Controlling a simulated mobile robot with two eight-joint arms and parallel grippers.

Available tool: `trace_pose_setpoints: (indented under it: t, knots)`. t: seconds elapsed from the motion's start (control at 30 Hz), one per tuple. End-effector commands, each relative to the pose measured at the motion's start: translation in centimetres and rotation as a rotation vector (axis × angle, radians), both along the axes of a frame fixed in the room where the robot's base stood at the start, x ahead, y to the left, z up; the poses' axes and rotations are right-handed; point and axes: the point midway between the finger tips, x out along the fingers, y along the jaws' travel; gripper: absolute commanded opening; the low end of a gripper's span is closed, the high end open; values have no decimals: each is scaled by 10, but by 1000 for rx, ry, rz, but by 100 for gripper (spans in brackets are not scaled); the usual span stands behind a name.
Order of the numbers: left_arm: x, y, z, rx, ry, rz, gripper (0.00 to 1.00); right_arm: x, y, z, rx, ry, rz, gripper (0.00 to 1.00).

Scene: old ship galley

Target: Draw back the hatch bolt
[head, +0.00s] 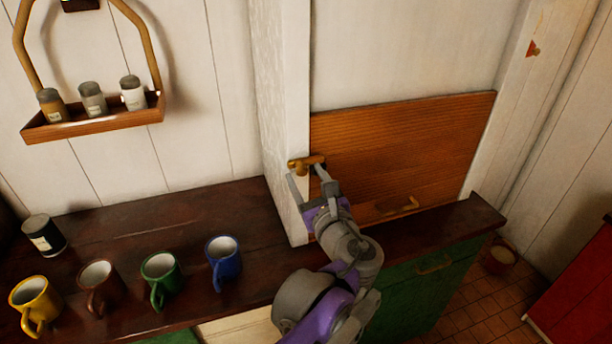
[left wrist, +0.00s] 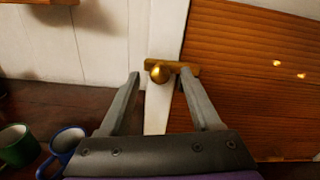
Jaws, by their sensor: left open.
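The brass hatch bolt (head: 306,162) sits at the left edge of the wooden hatch (head: 400,150), across the white post. In the left wrist view the bolt (left wrist: 175,67) shows a round knob (left wrist: 160,73) toward me. My left gripper (head: 307,172) is open at the bolt, its fingers on either side of the knob. In the left wrist view my left gripper (left wrist: 162,82) has the knob between its fingertips, with gaps visible; I cannot tell whether a finger touches the bolt. My right gripper is not in view.
The dark counter (head: 220,198) below holds yellow, brown, green (head: 160,275) and blue (head: 223,258) mugs and a dark jar (head: 43,234). A hanging shelf (head: 95,118) with 3 jars is at upper left.

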Motion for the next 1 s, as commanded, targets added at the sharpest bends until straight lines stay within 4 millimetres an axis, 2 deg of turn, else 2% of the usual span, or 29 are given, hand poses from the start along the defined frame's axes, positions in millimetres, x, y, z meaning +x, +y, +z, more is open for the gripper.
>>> trace_pose_setpoints:
  t: [0.3,0.37,0.67,1.0]
  knots:
    - [3,1,0,0,0,0,64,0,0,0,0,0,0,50]
    - [3,1,0,0,0,0,55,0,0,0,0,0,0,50]
    - [3,1,0,0,0,0,1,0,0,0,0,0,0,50]
    - [3,1,0,0,1,0,0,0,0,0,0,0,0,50]
